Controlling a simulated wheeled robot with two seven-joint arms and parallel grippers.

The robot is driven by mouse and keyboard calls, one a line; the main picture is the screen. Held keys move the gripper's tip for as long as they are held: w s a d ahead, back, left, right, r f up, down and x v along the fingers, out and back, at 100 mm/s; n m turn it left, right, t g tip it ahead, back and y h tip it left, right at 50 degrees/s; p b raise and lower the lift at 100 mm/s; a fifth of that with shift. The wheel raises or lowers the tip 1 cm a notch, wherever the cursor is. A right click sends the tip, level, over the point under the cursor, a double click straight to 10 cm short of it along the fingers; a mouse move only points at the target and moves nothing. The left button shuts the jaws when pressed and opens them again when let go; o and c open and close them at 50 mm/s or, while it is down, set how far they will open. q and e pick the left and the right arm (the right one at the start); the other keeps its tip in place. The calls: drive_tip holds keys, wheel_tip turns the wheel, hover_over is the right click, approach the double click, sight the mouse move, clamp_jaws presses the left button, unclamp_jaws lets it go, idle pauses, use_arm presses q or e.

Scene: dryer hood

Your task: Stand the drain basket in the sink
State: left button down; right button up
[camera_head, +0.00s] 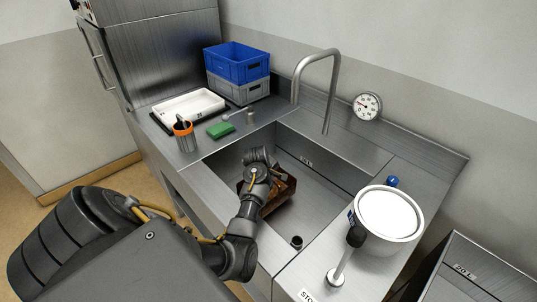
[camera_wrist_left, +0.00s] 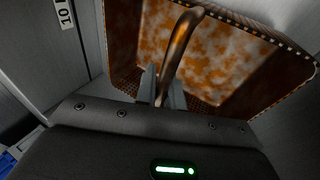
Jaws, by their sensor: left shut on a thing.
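The drain basket (camera_head: 279,191) is a brown, orange-stained box inside the sink, partly hidden behind my left gripper in the head view. In the left wrist view the basket (camera_wrist_left: 235,62) fills the upper right, with a perforated rim and a curved copper-coloured handle. My left gripper (camera_head: 262,172) is down in the sink; its fingers (camera_wrist_left: 163,88) are shut on the basket's handle. The basket looks tilted in the wrist view; I cannot tell whether it touches the sink floor. The sink (camera_head: 325,205) is a steel basin with a dark drain piece near its front right. My right gripper is not in view.
A tall faucet (camera_head: 333,70) arches behind the sink. A white round vessel (camera_head: 388,215) stands on the right counter beside a small lever post (camera_head: 343,262). On the left counter are an orange-banded cup (camera_head: 184,136), green sponge (camera_head: 220,130), white tray (camera_head: 188,106) and stacked crates (camera_head: 237,65).

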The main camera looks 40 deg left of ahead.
use_arm(q)
drive_tip(key=shift+f, duration=0.45)
drive_tip(key=shift+f, duration=0.1)
drive_tip(key=c, duration=1.5)
unclamp_jaws()
drive_tip(key=shift+r, duration=0.45)
drive_tip(key=v, duration=1.2)
drive_tip(key=shift+r+p, duration=0.15)
drive_tip(key=shift+p, duration=0.15)
